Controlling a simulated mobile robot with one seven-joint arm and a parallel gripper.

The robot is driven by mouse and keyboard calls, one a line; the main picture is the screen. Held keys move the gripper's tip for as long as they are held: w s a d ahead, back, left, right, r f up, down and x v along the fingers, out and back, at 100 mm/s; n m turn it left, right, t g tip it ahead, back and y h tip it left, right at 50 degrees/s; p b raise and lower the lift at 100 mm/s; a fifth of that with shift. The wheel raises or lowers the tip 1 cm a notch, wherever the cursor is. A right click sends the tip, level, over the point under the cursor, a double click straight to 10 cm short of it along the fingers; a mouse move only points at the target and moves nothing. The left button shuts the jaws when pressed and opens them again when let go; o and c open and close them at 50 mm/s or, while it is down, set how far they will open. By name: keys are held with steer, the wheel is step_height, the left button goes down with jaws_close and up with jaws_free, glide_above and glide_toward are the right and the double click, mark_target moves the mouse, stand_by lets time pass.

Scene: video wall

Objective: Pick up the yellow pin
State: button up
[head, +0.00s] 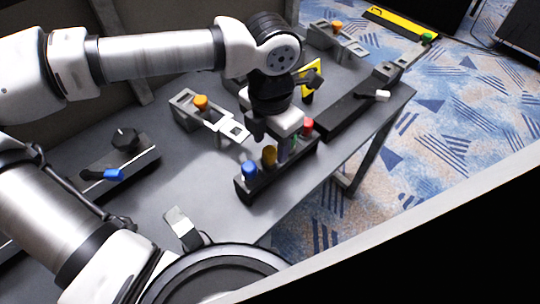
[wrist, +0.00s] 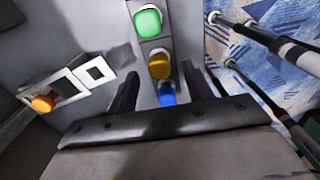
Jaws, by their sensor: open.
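The yellow pin (head: 269,157) stands in a dark rack (head: 246,196) near the table's front edge, between a blue pin (head: 249,170) and a green pin. A red pin (head: 308,124) stands at the rack's far end. In the wrist view the yellow pin (wrist: 159,65) shows between the open fingertips of my gripper (wrist: 160,72). The green pin (wrist: 148,20) is above it there and the blue pin (wrist: 167,95) below it. In the head view my gripper (head: 270,138) hangs over the rack and partly hides the green pin. My gripper holds nothing.
A grey bracket (head: 184,112) with an orange pin (head: 200,102) stands left of the rack; the orange pin also shows in the wrist view (wrist: 42,103). A dark fixture with a blue tab (head: 113,174) lies at the left. Bare table (head: 195,165) separates it from the rack.

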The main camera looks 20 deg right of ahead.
steer(key=shift+f, duration=1.55)
steer(key=shift+c, duration=0.4)
steer(key=c, duration=1)
steer(key=shift+r, duration=0.15)
step_height(320, 180, up, 20)
steer(key=shift+f, duration=0.1)
